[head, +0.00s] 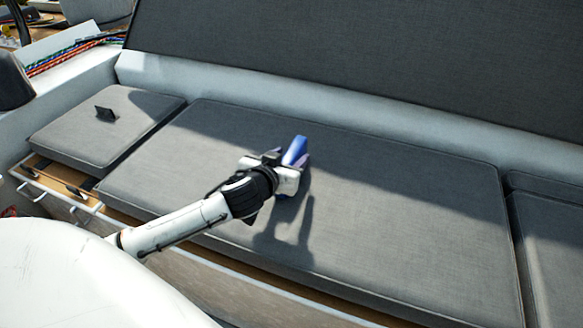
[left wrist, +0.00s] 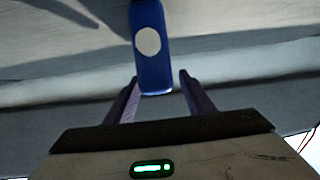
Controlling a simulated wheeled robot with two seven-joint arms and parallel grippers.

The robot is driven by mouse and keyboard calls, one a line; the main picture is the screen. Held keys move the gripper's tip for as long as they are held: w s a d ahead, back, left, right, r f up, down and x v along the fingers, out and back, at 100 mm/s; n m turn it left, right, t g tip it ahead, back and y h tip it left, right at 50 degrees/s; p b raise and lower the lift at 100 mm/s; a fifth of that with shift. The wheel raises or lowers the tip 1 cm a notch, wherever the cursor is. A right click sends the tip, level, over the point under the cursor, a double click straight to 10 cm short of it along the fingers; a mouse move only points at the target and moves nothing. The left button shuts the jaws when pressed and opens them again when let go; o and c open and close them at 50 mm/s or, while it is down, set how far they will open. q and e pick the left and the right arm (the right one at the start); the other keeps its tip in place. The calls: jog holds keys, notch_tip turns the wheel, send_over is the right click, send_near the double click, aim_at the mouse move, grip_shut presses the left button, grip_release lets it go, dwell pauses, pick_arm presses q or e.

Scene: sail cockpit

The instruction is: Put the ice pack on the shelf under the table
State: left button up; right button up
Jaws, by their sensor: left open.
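The ice pack (head: 294,151) is blue and sits over the long grey seat cushion, just past my left gripper (head: 288,167). In the left wrist view the ice pack (left wrist: 152,72) is a narrow blue slab with a pale round spot. Its near end lies between the two fingers of my left gripper (left wrist: 158,77) in the picture, with a gap on each side. The gripper is open. Whether the pack touches the cushion is hard to tell. The table and its shelf are not recognizable in these views. My right gripper is not in view.
The long grey cushion (head: 400,220) is otherwise bare, with a tall grey backrest (head: 380,60) behind it. A small dark object (head: 105,113) stands on the left cushion (head: 75,135). Coloured ropes (head: 65,60) lie at the back left. A white rounded surface fills the bottom left.

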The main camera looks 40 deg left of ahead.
pick_arm(q)
jog(key=shift+x, duration=0.8)
jog(key=c, duration=1.2)
jog(key=shift+r, duration=0.1)
grip_shut()
